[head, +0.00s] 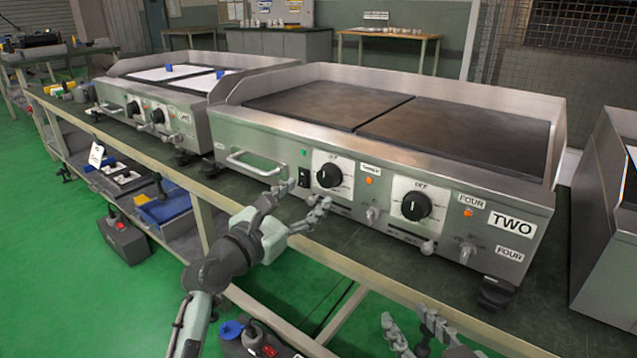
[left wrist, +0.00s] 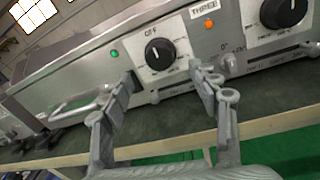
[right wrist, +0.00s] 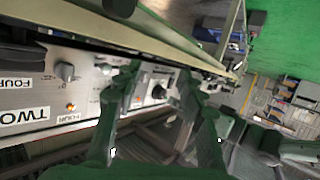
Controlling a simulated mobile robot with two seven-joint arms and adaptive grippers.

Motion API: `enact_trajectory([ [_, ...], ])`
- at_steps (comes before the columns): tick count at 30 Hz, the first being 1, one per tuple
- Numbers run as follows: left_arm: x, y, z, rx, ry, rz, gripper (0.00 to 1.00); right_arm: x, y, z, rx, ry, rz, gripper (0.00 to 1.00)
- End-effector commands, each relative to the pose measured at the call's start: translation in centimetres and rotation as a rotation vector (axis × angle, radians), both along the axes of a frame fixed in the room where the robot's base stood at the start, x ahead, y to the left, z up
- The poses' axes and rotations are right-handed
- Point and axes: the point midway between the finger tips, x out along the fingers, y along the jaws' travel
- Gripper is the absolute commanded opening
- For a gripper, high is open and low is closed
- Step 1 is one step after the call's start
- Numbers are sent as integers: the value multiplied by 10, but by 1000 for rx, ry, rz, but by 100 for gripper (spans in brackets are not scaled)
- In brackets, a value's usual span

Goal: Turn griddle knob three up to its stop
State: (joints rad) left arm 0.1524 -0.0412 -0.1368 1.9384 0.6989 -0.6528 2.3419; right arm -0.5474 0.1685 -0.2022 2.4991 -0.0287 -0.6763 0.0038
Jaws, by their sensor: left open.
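Griddle knob three (head: 329,175) is a round black knob on a white dial plate, left of the THREE label on the front panel. It also shows in the left wrist view (left wrist: 159,53), with a white pointer mark. My left gripper (head: 302,200) is open in front of and slightly below this knob. In the left wrist view its fingertips (left wrist: 163,78) lie on either side of the dial, apparently clear of the knob. My right gripper (head: 406,317) is open and empty, low in front of the bench; it also shows in the right wrist view (right wrist: 158,78).
The griddle (head: 460,125) marked TWO has knob four (head: 415,206) to the right and small levers (head: 373,214) below the dials. A metal handle (head: 254,165) sticks out at the left of the panel. Another griddle (head: 150,95) stands further left.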

Motion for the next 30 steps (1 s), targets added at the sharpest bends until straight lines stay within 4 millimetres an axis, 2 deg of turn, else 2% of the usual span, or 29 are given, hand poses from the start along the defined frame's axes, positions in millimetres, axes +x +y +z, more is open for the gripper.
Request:
enact_trajectory([
  [12,53,-31,-2,4,0,-1,60,6,25,40,87,-193,44,40],
  [18,62,-38,-1,4,0,0,60,6,29,51,108,-238,54,40],
  [25,63,-38,-1,5,0,1,60,6,29,52,109,-241,54,40],
  [30,63,-38,-1,5,0,1,39,6,29,52,109,-240,54,40],
])
